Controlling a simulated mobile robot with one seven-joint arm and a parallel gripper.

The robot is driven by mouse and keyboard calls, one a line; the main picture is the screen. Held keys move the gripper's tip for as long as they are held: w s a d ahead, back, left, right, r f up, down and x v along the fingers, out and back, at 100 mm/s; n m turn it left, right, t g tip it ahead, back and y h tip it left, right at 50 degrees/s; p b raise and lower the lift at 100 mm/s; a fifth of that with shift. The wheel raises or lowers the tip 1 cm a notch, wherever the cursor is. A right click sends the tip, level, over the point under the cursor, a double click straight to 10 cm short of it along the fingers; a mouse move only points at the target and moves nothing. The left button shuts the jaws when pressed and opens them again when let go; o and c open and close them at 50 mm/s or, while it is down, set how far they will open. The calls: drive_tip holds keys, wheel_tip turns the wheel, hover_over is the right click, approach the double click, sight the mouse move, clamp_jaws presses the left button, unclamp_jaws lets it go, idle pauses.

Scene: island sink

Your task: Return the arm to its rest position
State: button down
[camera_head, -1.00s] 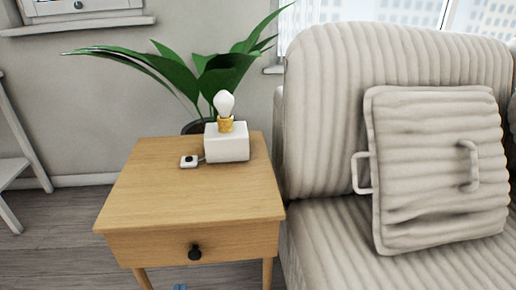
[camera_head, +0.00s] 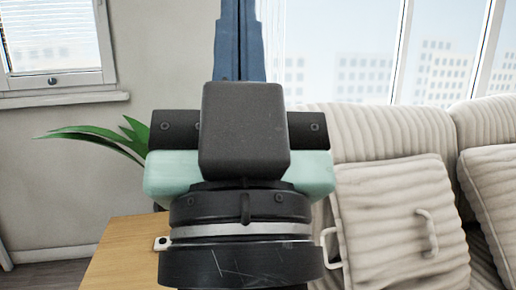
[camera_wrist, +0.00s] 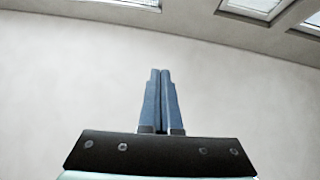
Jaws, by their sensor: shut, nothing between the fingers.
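My gripper (camera_head: 240,18) stands upright in the middle of the head view, its blue fingers pointing up and pressed together with nothing between them. The black and pale green wrist fills the centre of that view and hides much of what lies behind it. In the wrist view my gripper (camera_wrist: 159,76) is also shut, set against a bare pale wall with window edges along the top.
A green plant (camera_head: 95,133) is behind. A striped beige sofa (camera_head: 375,128) with cushions (camera_head: 390,215) fills the right.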

wheel_tip(320, 180, up, 39)
drive_tip(key=d+h+p, duration=0.1)
drive_tip(key=p, duration=3.6)
drive_tip(key=shift+s+h+p, duration=0.3)
drive_tip(key=shift+s+h, duration=0.1)
drive_tip(key=shift+d, duration=0.1)
